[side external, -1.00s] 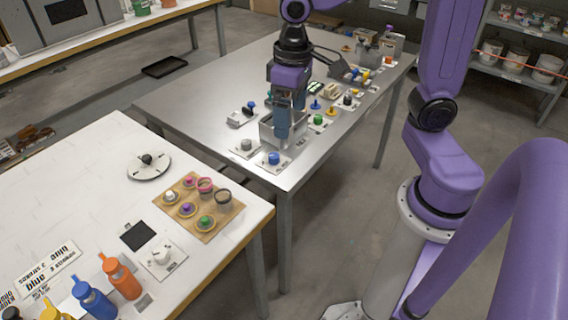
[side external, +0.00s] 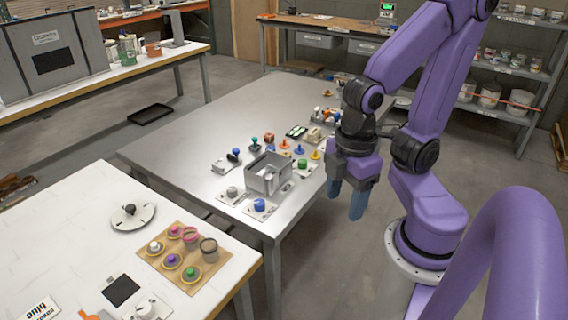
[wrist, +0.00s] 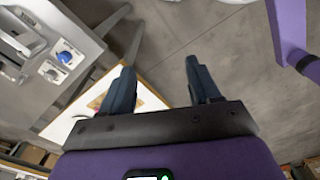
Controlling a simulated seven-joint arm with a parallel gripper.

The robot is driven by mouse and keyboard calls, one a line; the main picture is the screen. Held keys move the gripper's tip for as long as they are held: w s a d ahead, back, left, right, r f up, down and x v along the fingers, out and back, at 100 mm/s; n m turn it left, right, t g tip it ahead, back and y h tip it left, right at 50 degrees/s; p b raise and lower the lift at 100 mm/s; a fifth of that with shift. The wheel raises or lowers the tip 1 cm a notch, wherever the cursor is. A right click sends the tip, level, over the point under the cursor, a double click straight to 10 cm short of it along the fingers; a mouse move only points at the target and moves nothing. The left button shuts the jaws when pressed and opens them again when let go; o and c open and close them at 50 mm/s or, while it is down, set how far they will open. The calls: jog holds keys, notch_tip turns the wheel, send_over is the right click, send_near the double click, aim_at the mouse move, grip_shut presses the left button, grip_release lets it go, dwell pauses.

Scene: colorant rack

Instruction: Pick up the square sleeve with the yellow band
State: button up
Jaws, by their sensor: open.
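My gripper (side external: 346,198) is open and empty, pointing down beside the right edge of the metal table in the side view. In the wrist view its two fingers (wrist: 160,92) are spread wide, with floor and the corner of the white table behind them. I cannot make out a square sleeve with a yellow band in any view. Several small coloured knobbed pieces stand on the metal table, too small to identify for certain. Yellow pieces (side external: 316,155) show near its right edge.
The metal table (side external: 190,150) holds a grey open box (side external: 266,174) and a blue-knobbed piece (side external: 259,204). The white table (side external: 70,220) carries a wooden board (side external: 168,236) with several cups and knobs. The metal table's left half is clear.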

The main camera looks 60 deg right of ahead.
jog(key=w+a+r+m, duration=0.1)
jog(key=w+m, duration=0.7)
jog(key=w, duration=0.5)
jog(key=w+d+m, duration=0.4)
jog(key=w+m, duration=0.1)
jog(key=w, duration=0.3)
jog(key=w+d+m, duration=0.4)
jog(key=w, duration=0.4)
jog(key=m, duration=1.4)
send_over(286, 153)
notch_tip(286, 153, down, 8)
jog(key=f, duration=1)
jog(key=shift+s+a+f, duration=0.1)
jog(key=shift+s+f, duration=0.1)
jog(key=shift+s, duration=0.1)
jog(key=shift+w+a+f, duration=0.1)
jog(key=shift+a+f, duration=0.05)
jog(key=shift+f, duration=1.45)
jog(key=shift+a+f, duration=0.15)
jog(key=shift+f, duration=1.4)
